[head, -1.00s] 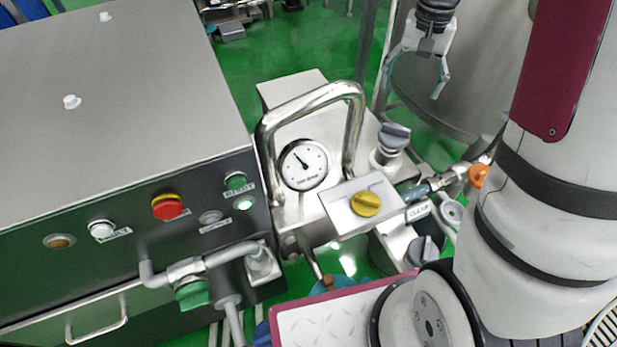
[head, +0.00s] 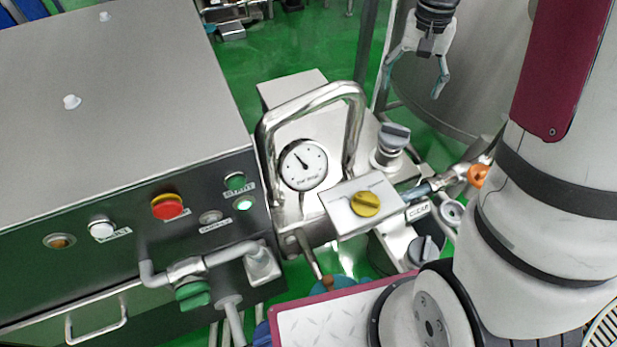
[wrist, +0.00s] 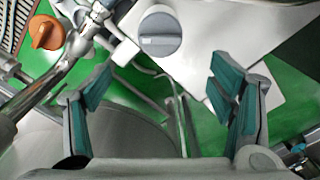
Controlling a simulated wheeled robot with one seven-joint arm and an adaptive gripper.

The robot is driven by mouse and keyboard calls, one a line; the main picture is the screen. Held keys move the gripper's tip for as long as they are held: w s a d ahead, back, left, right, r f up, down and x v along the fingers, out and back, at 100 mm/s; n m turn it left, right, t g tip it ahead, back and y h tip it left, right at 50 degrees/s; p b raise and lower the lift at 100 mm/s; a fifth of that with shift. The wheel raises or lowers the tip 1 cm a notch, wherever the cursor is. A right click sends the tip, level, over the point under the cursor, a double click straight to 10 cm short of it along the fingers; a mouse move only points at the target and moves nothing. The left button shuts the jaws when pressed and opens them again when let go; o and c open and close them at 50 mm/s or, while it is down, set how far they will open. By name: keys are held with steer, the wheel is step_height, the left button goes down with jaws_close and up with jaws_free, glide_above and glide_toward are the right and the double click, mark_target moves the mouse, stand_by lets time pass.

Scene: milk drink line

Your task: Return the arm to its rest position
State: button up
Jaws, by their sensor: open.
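My gripper (head: 413,75) hangs at the top of the head view, in front of the large steel tank. Its two fingers are spread and nothing is between them. In the wrist view my gripper (wrist: 163,105) also shows its teal-padded fingers wide apart, with steel surface and green floor beyond. It is apart from the grey knob (head: 392,140), which lies below it in the head view and shows ahead of the fingers in the wrist view (wrist: 160,35).
A steel machine with a pressure gauge (head: 303,165), a curved handle (head: 310,97) and a yellow knob (head: 366,204) stands in the middle. A control cabinet (head: 110,90) with a red button (head: 168,207) fills the left. An orange knob (head: 477,176) sits on a pipe. The steel tank (head: 460,85) is behind.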

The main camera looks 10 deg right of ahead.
stand_by(0.7)
steer(key=s+a+r+n+t, duration=0.2)
steer(key=s+a+r+n, duration=0.2)
steer(key=s+a+r, duration=0.65)
steer(key=s+a+r+n+t, duration=0.2)
steer(key=s+a, duration=0.1)
steer(key=s, duration=1)
steer(key=shift+a+n, duration=0.25)
steer(key=shift+n, duration=0.15)
